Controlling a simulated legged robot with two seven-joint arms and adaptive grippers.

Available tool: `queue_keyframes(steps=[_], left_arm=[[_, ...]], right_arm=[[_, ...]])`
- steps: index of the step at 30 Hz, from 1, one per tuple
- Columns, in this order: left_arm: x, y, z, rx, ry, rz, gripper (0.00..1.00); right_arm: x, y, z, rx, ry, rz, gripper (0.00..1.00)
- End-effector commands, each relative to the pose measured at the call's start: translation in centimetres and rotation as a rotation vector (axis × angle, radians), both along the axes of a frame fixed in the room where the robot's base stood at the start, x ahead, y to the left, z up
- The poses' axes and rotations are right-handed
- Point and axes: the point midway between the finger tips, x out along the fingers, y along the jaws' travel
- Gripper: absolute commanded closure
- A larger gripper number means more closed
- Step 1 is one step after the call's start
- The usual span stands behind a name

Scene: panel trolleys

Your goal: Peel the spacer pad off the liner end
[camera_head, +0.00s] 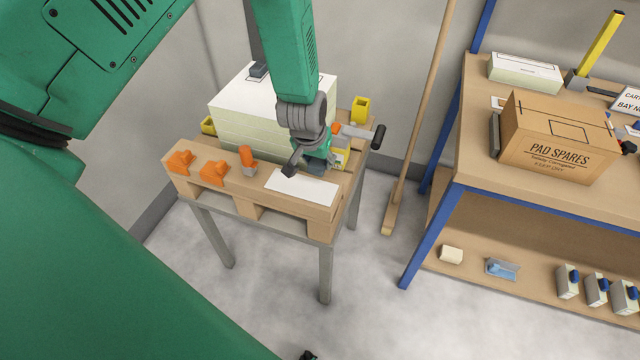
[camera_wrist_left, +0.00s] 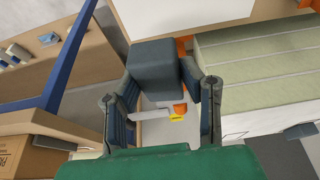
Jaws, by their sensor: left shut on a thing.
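My left gripper (camera_head: 304,169) is low over the pallet top, at the far edge of the white liner (camera_head: 302,187). It is shut on a dark grey block, which I take to be the spacer pad (camera_wrist_left: 155,66); in the wrist view the block sits between the fingertips. In the head view the block is mostly hidden by the fingers. The liner lies flat near the pallet's front right corner, and its edge also shows in the wrist view (camera_wrist_left: 185,15). I cannot tell whether the pad touches the liner. My right gripper is not in view.
A stack of pale panels (camera_head: 262,125) stands behind the gripper, with a small dark block (camera_head: 258,70) on top. Orange clips (camera_head: 213,172) line the pallet's front left. A broom (camera_head: 420,110) leans right of the pallet. A blue-framed bench bears a PAD SPARES carton (camera_head: 550,142).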

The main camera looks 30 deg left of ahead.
Motion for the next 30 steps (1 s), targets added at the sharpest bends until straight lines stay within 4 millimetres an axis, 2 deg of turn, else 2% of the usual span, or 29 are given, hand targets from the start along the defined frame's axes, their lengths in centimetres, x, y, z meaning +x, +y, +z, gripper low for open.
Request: queue_keyframes(steps=[5, 21, 30], left_arm=[[0.0, 0.0, 0.7, 0.001, 0.000, 0.000, 1.00], [0.0, -0.1, 5.7, 0.002, 0.000, 0.001, 1.00], [0.0, -0.1, 6.0, 0.000, 0.001, 0.001, 1.00]], right_arm=[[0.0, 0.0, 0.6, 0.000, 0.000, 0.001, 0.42], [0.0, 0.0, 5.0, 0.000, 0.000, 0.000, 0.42], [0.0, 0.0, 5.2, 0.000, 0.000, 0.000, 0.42]])
